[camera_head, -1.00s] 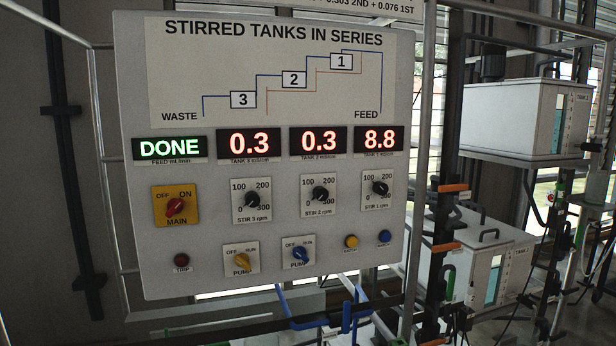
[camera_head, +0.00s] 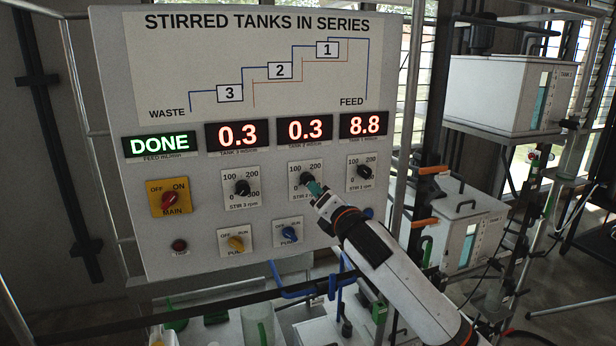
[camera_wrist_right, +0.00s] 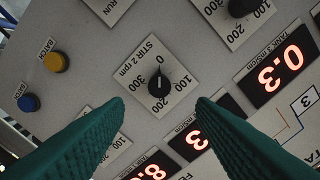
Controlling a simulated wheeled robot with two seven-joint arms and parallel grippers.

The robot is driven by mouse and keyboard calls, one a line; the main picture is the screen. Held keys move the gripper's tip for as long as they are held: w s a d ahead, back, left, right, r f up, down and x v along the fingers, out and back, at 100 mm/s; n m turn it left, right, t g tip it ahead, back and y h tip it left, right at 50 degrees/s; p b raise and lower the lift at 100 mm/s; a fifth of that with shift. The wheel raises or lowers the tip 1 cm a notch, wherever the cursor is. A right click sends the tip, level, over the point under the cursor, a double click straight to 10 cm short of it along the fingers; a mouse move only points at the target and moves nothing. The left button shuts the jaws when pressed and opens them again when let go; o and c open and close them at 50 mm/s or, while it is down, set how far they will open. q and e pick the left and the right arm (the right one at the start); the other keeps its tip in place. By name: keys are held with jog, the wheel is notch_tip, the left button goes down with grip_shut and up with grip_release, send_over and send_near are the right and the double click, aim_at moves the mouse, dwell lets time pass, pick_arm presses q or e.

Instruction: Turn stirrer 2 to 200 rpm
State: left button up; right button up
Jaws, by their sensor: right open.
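The stirrer 2 knob (camera_head: 306,179) is a black knob on a white plate in the panel's middle row. In the right wrist view the stirrer 2 knob (camera_wrist_right: 158,86) sits at the centre, and its light mark appears to point toward 0. My right gripper (camera_head: 317,189) is just in front of this knob at its lower right, hiding part of the plate. In the right wrist view the green fingers of the right gripper (camera_wrist_right: 160,101) are spread, with nothing between them. The tips appear short of the knob. My left gripper is not in view.
The stirrer 3 knob (camera_head: 242,188) and stirrer 1 knob (camera_head: 364,172) flank it. Pump knobs (camera_head: 289,234) sit below. A yellow batch button (camera_wrist_right: 56,62) and blue button (camera_wrist_right: 28,103) are close by.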

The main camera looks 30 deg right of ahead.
aim_at(309, 182)
jog(key=shift+x, duration=4.6)
jog(key=shift+w+a, duration=0.1)
jog(key=shift+c, duration=0.3)
jog(key=shift+f, duration=0.1)
grip_shut()
